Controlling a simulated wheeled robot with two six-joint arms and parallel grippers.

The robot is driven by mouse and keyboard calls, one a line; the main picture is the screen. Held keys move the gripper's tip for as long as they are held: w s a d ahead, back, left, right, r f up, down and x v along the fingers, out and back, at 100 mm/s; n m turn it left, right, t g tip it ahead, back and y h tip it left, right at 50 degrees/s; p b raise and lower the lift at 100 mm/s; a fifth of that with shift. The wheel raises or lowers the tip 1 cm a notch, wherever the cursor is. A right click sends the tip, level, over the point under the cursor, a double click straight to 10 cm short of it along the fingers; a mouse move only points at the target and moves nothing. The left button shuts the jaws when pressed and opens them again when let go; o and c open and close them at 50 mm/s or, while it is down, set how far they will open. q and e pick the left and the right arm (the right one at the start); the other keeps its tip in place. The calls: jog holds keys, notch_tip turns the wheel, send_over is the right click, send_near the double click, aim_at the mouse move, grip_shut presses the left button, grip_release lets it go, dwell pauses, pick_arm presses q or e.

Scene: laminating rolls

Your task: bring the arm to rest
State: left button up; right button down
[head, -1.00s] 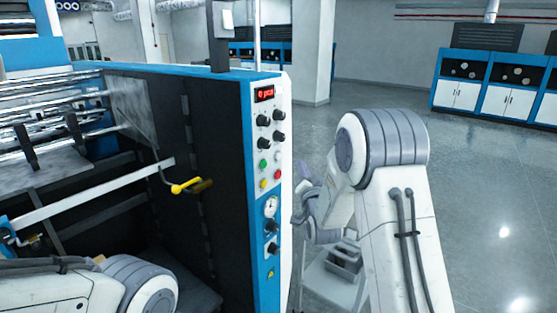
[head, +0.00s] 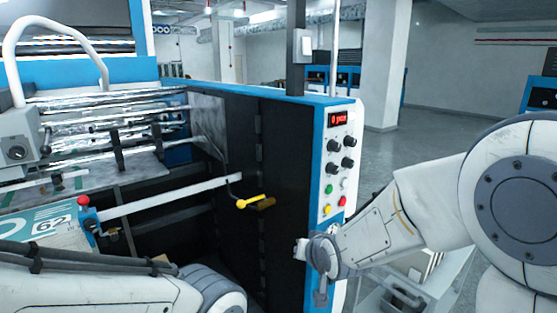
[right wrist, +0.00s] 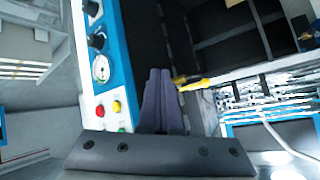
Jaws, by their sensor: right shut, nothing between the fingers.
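My right arm (head: 400,220) comes in from the right in the head view, and its wrist is in front of the lower part of the control panel. In the right wrist view, my right gripper (right wrist: 163,80) has its two dark fingers together with nothing between them. The control panel (right wrist: 103,88) is beside the fingers in that view; I cannot tell the gap between them. My left arm (head: 110,290) crosses the lower left of the head view. Its gripper is out of view.
The laminating machine with its rollers (head: 110,120) fills the left and middle. A yellow-handled crank (head: 254,202) sticks out near the panel (head: 335,165). A red-knobbed lever (head: 84,203) stands at the left. Open floor (head: 425,135) lies behind my right arm.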

jog(key=s+f+n+g, duration=0.1)
jog(key=s+n+g, duration=0.3)
jog(key=s, duration=1.1)
jog(key=s+a+f+n+g+h, duration=0.1)
jog(key=s+n+g, duration=0.3)
jog(key=s, duration=1.1)
jog(key=shift+s+a+f+n+g+h, duration=0.15)
jog(key=shift+s+f+n+g+h, duration=0.25)
jog(key=shift+g, duration=0.6)
